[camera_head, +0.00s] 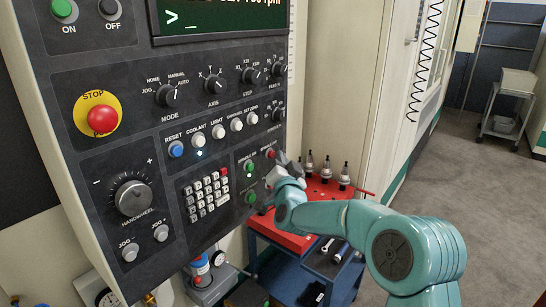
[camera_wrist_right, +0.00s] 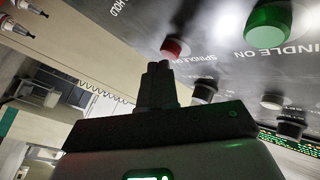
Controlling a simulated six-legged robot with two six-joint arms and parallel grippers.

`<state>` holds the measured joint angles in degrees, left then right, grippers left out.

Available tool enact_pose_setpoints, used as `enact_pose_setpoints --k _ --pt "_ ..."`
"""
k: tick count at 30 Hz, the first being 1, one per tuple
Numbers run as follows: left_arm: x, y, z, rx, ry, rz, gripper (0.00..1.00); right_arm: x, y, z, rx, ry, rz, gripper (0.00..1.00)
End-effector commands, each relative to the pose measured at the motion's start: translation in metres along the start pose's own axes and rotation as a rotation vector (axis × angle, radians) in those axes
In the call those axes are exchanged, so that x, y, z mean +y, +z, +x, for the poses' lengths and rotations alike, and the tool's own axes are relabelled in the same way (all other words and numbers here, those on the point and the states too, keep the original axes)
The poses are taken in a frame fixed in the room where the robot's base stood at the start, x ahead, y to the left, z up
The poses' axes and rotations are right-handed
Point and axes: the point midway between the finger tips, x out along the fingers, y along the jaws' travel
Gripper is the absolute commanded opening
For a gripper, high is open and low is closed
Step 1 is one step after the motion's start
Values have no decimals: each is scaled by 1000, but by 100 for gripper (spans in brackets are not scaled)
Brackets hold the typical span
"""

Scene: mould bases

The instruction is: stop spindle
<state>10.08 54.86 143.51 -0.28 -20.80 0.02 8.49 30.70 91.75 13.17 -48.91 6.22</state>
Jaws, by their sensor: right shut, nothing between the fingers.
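The machine's control panel (camera_head: 150,185) fills the left of the head view. A red spindle button (camera_head: 271,154) is on its lower right, beside a green SPINDLE ON button (camera_head: 249,164). In the right wrist view the red button (camera_wrist_right: 175,47) and the green button (camera_wrist_right: 268,25) are seen close up. My right gripper (camera_head: 279,163) is shut and empty, its fingertips (camera_wrist_right: 158,68) just in front of the red button. I cannot tell whether they touch it. The display (camera_head: 215,16) shows a reading in rpm. My left gripper is not in view.
A red-topped tool cart (camera_head: 290,238) with several tool holders (camera_head: 326,168) stands behind my right arm. A red emergency stop (camera_head: 103,119) and a handwheel (camera_head: 133,197) are on the panel's left. Open floor (camera_head: 470,200) lies at the right.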

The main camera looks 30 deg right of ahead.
Motion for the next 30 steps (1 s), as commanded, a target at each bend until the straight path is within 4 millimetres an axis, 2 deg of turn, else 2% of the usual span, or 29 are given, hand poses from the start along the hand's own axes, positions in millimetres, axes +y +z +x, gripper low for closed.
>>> enact_pose_setpoints --k 30 --pt "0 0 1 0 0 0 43 -4 4 6 -1 0 -1 0"
